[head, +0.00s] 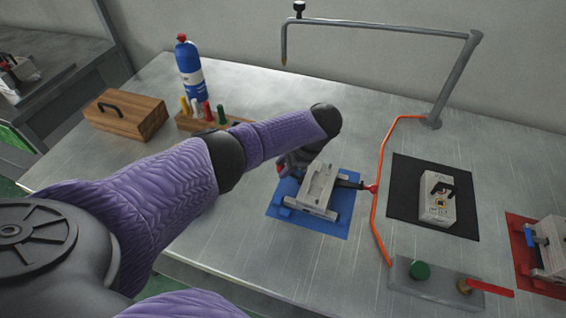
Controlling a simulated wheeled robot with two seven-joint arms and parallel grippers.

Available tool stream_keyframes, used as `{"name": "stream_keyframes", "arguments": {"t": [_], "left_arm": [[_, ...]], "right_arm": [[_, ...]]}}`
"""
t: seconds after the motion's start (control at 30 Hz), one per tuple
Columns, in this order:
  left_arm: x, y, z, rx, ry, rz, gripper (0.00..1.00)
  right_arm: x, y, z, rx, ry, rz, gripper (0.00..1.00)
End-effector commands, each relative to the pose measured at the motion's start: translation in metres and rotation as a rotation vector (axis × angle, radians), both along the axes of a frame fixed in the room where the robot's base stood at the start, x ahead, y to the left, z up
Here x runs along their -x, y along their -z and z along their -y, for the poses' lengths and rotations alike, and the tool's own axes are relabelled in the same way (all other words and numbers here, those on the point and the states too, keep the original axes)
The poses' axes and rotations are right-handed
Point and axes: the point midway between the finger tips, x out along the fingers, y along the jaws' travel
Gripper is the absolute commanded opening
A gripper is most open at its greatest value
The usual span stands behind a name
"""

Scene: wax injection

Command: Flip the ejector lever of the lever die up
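A grey metal die (318,190) sits on a blue mat (335,222) near the middle of the bench. A dark lever with a red tip (371,188) sticks out from its right side, roughly level; I take this to be the lever die and its ejector lever. My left arm reaches in from the left. My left gripper (286,166) is at the back left of this die, on the side away from the red tip. The forearm and wrist hide most of it, so its opening and any contact are unclear. My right gripper is out of view.
A black mat (404,210) holds a block die (437,209) with a black handle. An orange hose (376,220) runs just right of the lever.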

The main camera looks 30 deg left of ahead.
Motion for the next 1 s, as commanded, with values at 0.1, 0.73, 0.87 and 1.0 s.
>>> {"name": "stream_keyframes", "arguments": {"t": [0.1, 0.73, 0.87, 1.0], "left_arm": [[-0.001, 0.000, 0.001, 0.004, 0.001, 0.003, 0.54], [-0.012, -0.070, 0.032, 0.005, 0.003, 0.006, 0.66], [-0.014, -0.087, 0.040, 0.005, 0.001, 0.005, 0.66], [-0.015, -0.090, 0.042, 0.004, 0.002, 0.002, 0.66]], "right_arm": [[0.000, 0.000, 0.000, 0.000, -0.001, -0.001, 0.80], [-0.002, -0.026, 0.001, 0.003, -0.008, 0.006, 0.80], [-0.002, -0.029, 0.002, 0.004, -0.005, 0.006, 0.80], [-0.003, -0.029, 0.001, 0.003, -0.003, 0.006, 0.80]]}}
